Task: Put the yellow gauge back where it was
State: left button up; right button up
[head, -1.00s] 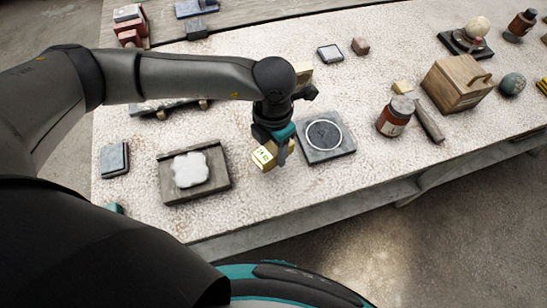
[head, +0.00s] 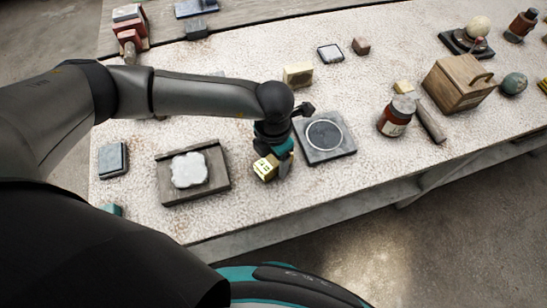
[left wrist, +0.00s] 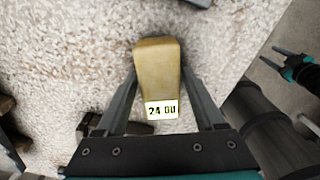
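The yellow gauge (head: 263,170) is a small yellow block with a white label. It is between the fingers of my left gripper (head: 275,168), over the front part of the table, left of a dark slate with a white ring. In the left wrist view the gauge (left wrist: 158,72) sits between both fingers (left wrist: 160,75), which press on its sides, and its label reads "24 GU". I cannot tell whether its underside touches the table. My right gripper (left wrist: 287,62) shows at the right of the left wrist view, beyond the table edge, with its fingers apart and empty.
The ringed slate (head: 343,150) lies just right of the gauge. A wooden tray (head: 222,186) with a white plaster piece (head: 189,170) lies left. A cream block (head: 298,74), a red-brown jar (head: 394,120) and a wooden box (head: 457,88) stand farther off. Speckled table around the gauge is clear.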

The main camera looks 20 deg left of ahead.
aim_at(273, 159)
pick_arm(q)
jog(key=shift+o, duration=0.9)
jog(key=shift+r, duration=0.1)
notch_tip(273, 159, up, 12)
jog(key=p, duration=0.1)
